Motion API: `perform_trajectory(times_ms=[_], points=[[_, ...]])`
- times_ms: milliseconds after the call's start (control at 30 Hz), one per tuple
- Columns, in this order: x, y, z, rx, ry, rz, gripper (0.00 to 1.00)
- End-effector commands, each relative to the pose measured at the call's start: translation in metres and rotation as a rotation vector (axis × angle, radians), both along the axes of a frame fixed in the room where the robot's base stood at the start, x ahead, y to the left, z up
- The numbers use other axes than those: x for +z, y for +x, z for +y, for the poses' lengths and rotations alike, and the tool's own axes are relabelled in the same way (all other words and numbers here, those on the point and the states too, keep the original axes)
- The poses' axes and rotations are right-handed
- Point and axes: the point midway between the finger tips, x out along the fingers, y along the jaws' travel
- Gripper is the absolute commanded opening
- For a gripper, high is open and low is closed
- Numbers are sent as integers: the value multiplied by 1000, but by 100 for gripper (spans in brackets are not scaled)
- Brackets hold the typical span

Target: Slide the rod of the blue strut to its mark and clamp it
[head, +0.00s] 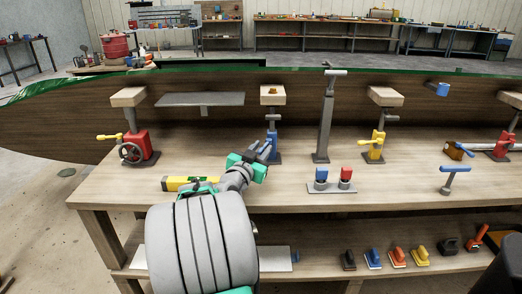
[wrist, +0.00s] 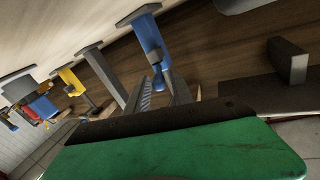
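The blue strut (head: 273,147) stands upright on the bench under the hull. Its grey rod (head: 272,121) rises from the blue body to a pale wooden pad (head: 272,95). No mark on the rod can be made out. My gripper (head: 263,150) is at the front left of the blue body, with its two fingers apart. In the wrist view, the blue body (wrist: 152,42) lies just beyond the fingers (wrist: 163,93), and a blue part reaches between or behind them. I cannot tell whether they touch. The green gripper housing hides the lower part of that view.
A red strut (head: 137,146) with a handwheel stands left, a grey T-topped stand (head: 324,125) and a yellow strut (head: 375,145) right. A small rack (head: 332,187) with blue and red pieces and a yellow level (head: 180,183) lie nearer the front. The hull (head: 60,115) hangs behind.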

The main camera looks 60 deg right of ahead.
Motion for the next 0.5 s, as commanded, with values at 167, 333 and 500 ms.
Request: perform_trajectory(times_ms=[167, 333, 500], points=[[0, 0, 0, 0, 0, 0, 13], [0, 0, 0, 0, 0, 0, 0], [0, 0, 0, 0, 1, 0, 0]])
